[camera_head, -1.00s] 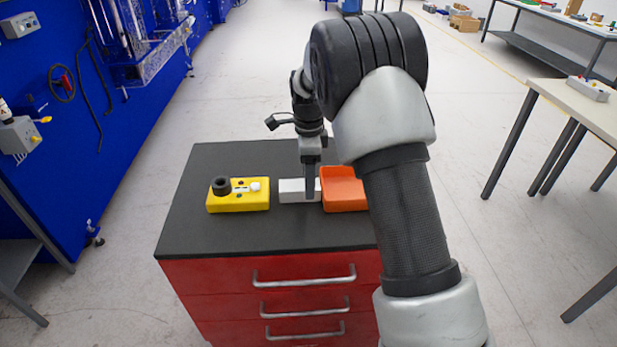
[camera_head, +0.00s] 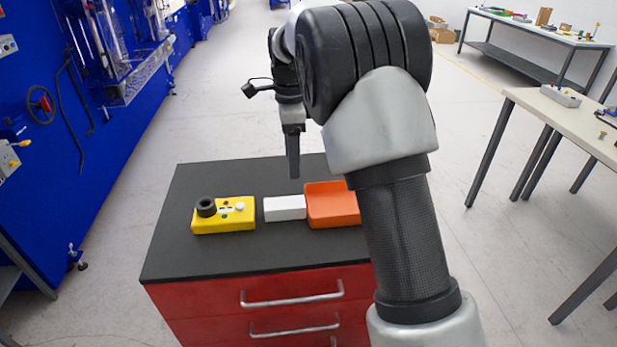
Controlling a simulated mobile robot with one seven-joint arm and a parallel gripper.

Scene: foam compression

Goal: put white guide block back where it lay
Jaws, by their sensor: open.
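The white guide block (camera_head: 285,208) lies flat on the dark top of the red drawer cabinet. It sits between a yellow fixture (camera_head: 224,218) on its left and an orange tray (camera_head: 331,205) on its right, close to the tray's left side. My gripper (camera_head: 293,172) is above and behind the block, pointing down, apart from it and holding nothing. It is seen edge-on, and it is open. Part of the tray's right side is hidden behind my arm.
The yellow fixture carries a black ring (camera_head: 206,207) and a small white piece. The cabinet top (camera_head: 215,258) is clear in front and at the back left. Blue machinery stands at the left, and a light bench (camera_head: 570,122) stands at the right.

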